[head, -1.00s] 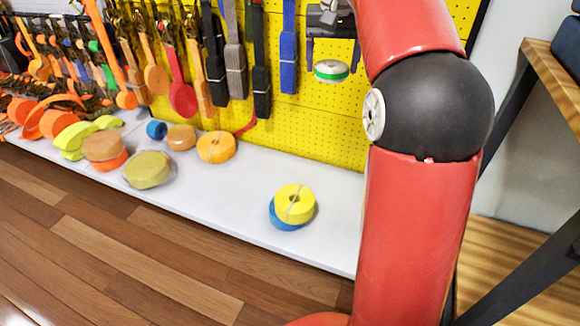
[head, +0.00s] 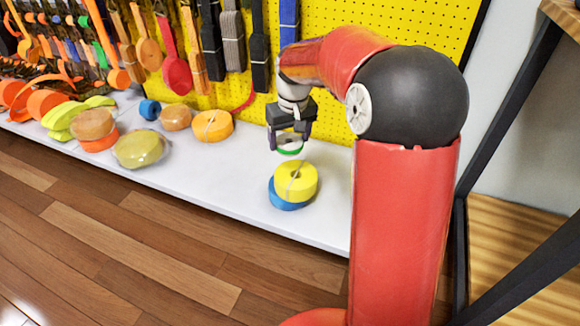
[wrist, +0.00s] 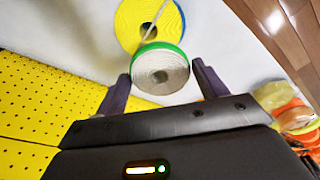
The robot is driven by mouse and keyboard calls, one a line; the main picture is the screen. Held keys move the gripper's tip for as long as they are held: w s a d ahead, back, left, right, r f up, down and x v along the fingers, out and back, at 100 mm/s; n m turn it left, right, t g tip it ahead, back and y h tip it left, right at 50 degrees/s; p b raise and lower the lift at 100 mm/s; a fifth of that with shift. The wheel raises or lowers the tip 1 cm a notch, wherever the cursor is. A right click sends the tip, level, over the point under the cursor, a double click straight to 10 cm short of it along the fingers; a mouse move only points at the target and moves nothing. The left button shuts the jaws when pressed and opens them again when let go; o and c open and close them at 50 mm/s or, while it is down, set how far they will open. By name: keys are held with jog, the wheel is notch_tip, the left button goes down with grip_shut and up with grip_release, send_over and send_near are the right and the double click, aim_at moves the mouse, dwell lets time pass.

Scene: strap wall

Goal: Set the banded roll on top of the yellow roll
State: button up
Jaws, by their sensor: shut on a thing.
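The banded roll (wrist: 160,72) is whitish with a green band around its side. In the head view the banded roll (head: 290,149) hangs between the fingers of my gripper (head: 289,138). In the wrist view it sits between the two dark fingertips of my gripper (wrist: 160,82), which is shut on it. The yellow roll (head: 295,182) lies on a blue roll (head: 284,202) on the white shelf, with a pale strap across it. The yellow roll (wrist: 138,18) also shows beyond the banded roll in the wrist view. The banded roll is above and slightly behind it; the exact gap is unclear.
The white shelf (head: 215,172) is bare around the stack. An orange roll (head: 212,126) and an olive roll (head: 142,149) stand left of it. The yellow pegboard (head: 345,50) with hanging straps rises behind. A dark-framed wooden rack (head: 505,240) is at right.

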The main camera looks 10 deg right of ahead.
aim_at(289, 172)
notch_tip(289, 172, down, 8)
jog(key=shift+f+b, duration=0.25)
jog(key=shift+b, duration=0.55)
jog(key=shift+f, duration=0.15)
jog(key=o, duration=0.7)
jog(key=shift+c, duration=0.2)
